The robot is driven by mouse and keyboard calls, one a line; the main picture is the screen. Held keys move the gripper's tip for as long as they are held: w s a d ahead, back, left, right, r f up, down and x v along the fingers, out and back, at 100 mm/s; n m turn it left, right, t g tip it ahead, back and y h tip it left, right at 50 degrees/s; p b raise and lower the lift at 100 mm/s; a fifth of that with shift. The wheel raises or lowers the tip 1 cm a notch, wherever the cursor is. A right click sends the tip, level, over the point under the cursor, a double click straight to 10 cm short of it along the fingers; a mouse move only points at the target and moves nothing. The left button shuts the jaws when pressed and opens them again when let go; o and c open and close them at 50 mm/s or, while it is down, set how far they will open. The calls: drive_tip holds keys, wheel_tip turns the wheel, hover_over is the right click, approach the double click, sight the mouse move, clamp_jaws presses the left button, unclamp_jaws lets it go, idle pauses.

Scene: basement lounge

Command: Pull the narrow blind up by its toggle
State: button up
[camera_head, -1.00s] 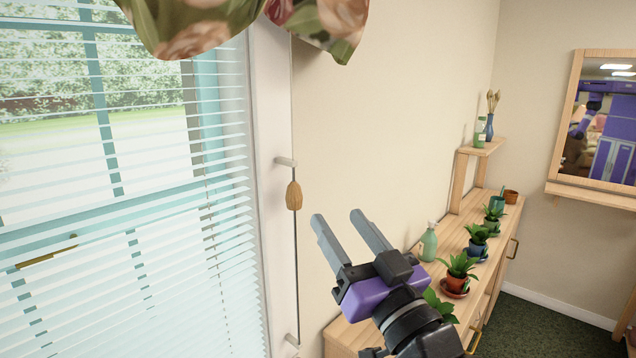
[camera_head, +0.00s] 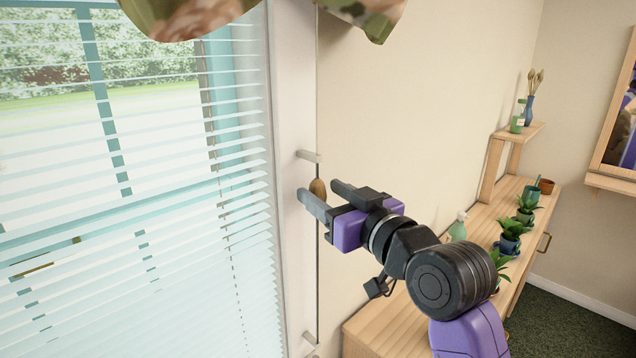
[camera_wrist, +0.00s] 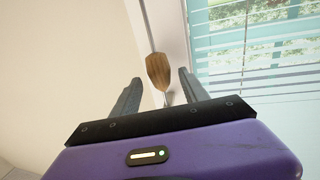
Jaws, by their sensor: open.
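The wooden toggle (camera_head: 318,188) hangs on a thin cord beside the window frame, just below a small peg (camera_head: 309,156). My gripper (camera_head: 322,190) is open at the toggle, its fingers pointing toward the window side. In the wrist view the brown toggle (camera_wrist: 159,71) shows upright between and just beyond the two open fingertips of my gripper (camera_wrist: 160,84). I cannot tell whether either finger touches it. The blind (camera_head: 130,200) is lowered over the window, its slats tilted so the outdoors shows through.
A wooden sideboard (camera_head: 374,332) with potted plants, a green bottle (camera_head: 457,228) and a small raised shelf (camera_head: 520,132) stands along the wall to the right. A patterned fabric valance (camera_head: 185,18) hangs above. A lower peg (camera_head: 310,338) holds the cord near the bottom.

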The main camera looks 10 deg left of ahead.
drive_tip(key=shift+x, duration=1.3)
drive_tip(key=shift+s, duration=0.1)
clamp_jaws()
idle(0.4)
